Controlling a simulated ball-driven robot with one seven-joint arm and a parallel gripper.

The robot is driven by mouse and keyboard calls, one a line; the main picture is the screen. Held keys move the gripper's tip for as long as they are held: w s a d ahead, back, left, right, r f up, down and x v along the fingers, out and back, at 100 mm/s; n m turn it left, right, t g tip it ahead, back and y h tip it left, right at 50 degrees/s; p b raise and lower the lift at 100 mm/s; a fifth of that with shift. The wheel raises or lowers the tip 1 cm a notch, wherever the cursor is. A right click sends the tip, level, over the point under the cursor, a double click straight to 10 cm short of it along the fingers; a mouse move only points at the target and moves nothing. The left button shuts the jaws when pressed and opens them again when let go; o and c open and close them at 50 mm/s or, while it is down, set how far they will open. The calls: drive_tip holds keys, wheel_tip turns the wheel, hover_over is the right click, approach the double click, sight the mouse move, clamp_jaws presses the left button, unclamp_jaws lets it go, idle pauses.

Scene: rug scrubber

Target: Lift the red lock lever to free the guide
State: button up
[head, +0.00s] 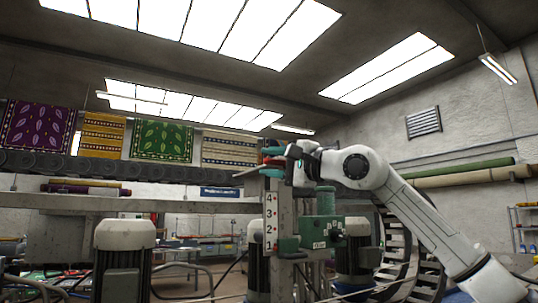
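A small red piece (274,151), which looks like the lock lever, shows at the top of an upright post in the head view. The post carries a white scale plate (271,222) numbered 4 down to 1. A red pointer (275,246) sits near the 1. A green housing (321,231) with a dark knob stands just right of the post. My gripper (279,159) is at the post top, close to the red piece and teal parts. It is too small and overlapped to tell whether it touches or grips the red piece.
A grey horizontal beam (130,203) runs left from the post. White-capped motors (123,235) stand below it. A dark roller chain (110,163) runs behind, under hanging rugs (161,140). My arm reaches in from the lower right. Open air lies above the post.

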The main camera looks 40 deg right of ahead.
drive_tip(key=shift+w, duration=0.45)
clamp_jaws()
idle(0.4)
